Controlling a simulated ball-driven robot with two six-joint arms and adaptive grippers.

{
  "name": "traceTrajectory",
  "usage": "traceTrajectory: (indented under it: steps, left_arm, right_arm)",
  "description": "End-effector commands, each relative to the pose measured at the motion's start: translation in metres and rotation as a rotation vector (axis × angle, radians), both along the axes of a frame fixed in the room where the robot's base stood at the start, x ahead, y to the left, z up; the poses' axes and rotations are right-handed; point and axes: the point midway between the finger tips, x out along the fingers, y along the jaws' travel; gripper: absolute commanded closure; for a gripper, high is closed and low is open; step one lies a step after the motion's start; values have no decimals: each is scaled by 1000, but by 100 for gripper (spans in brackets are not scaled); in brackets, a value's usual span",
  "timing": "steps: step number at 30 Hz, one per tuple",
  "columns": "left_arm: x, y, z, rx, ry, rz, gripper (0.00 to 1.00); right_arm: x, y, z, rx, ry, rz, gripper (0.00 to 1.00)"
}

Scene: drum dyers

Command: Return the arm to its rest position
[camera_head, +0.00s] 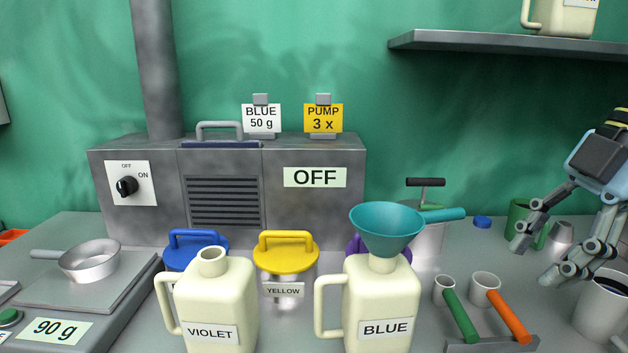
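My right gripper (534,261) hangs at the right edge of the head view, on an arm that comes in from the right. Its two grey fingers are spread apart, and nothing shows between them. It is above the right part of the worktop, in front of a green mug (518,214) and to the upper left of a grey cup (601,306). Whether the fingers touch either one I cannot tell. My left gripper is not in view.
A cream BLUE jug (381,300) carries a teal funnel (386,229). A VIOLET jug (216,300) stands to its left. Green-handled (459,315) and orange-handled (508,315) scoops rest in a rack. A pan (90,262) sits on the scale reading 90 g. A shelf (500,40) hangs upper right.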

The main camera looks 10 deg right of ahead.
Motion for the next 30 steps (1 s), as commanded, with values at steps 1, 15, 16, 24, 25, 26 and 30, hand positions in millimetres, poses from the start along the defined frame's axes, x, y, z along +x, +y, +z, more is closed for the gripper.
traceTrajectory:
  steps: [1, 15, 16, 24, 25, 26, 30]
  left_arm:
    - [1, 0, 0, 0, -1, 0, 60]
    - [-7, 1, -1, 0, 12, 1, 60]
    - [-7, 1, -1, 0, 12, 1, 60]
    - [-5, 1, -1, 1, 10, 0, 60]
    - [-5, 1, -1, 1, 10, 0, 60]
    - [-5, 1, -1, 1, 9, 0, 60]
    - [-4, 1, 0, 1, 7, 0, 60]
  right_arm:
    - [-1, 3, -8, 4, 4, -18, 60]
    - [-26, 43, -107, 18, 46, -484, 60]
    - [-31, 46, -114, 20, 51, -540, 60]
    - [-74, 58, -158, 21, 92, -1082, 60]
    - [-79, 57, -161, 17, 95, -1136, 60]
    - [-84, 57, -163, 15, 98, -1190, 60]
    - [-111, 53, -171, -8, 114, -1428, 60]
